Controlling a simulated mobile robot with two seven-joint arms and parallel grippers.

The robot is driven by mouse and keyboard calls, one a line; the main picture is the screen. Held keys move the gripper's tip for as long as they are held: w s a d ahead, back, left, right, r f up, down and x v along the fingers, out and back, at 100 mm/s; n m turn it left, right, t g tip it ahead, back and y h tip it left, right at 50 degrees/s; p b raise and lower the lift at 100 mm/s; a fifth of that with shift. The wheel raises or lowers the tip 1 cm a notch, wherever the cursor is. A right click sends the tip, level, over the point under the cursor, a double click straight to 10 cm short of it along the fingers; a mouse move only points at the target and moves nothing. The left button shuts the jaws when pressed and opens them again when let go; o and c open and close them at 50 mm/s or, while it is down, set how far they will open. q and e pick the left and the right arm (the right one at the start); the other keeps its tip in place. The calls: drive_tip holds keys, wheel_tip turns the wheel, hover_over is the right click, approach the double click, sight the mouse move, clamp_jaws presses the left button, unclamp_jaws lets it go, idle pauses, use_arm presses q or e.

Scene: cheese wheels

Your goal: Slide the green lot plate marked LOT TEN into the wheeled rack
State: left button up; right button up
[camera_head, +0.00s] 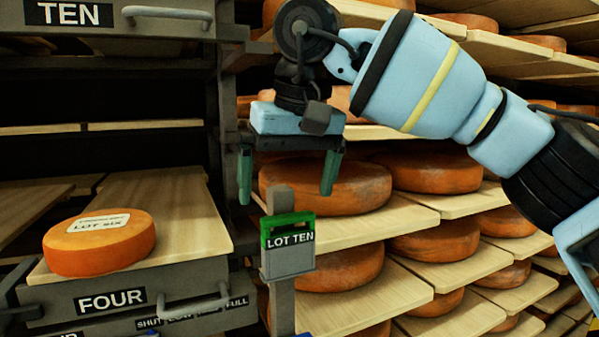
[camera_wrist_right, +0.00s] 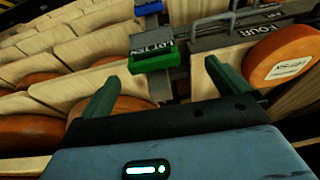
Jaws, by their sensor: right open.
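The green lot plate (camera_head: 288,230) marked LOT TEN sits upright at the top of a grey holder on a grey post (camera_head: 281,300). In the right wrist view the same plate (camera_wrist_right: 158,60) shows between and beyond the fingers, its lettering upside down. My right gripper (camera_head: 288,178) is open and empty, fingers pointing down, above the plate and apart from it. A grey rack (camera_head: 190,275) with tags TEN and FOUR stands at the left; its wheels are out of view. I cannot tell which slot takes the plate. My left gripper is not in view.
An orange cheese wheel (camera_head: 100,241) labelled LOT SIX lies on the board above the FOUR tag (camera_head: 110,300). Shelves with several cheese wheels (camera_head: 325,186) stand close behind the gripper and to the right. A bar handle (camera_head: 170,14) juts out beside the TEN tag (camera_head: 68,14).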

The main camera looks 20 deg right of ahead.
sight(290, 216)
drive_tip(key=shift+w+d+r, duration=0.2)
drive_tip(key=shift+d+r, duration=0.2)
drive_tip(key=shift+d, duration=0.1)
drive_tip(key=shift+s+d+r, duration=0.1)
drive_tip(key=shift+r, duration=0.05)
drive_tip(key=shift+f, duration=0.35)
drive_tip(key=x, duration=0.5)
drive_tip(key=shift+f, duration=0.3)
drive_tip(key=shift+w+f, duration=0.4)
drive_tip(key=shift+f, duration=0.25)
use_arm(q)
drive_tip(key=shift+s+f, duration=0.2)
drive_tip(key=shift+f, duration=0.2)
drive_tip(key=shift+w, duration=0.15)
use_arm(e)
drive_tip(key=c, duration=1)
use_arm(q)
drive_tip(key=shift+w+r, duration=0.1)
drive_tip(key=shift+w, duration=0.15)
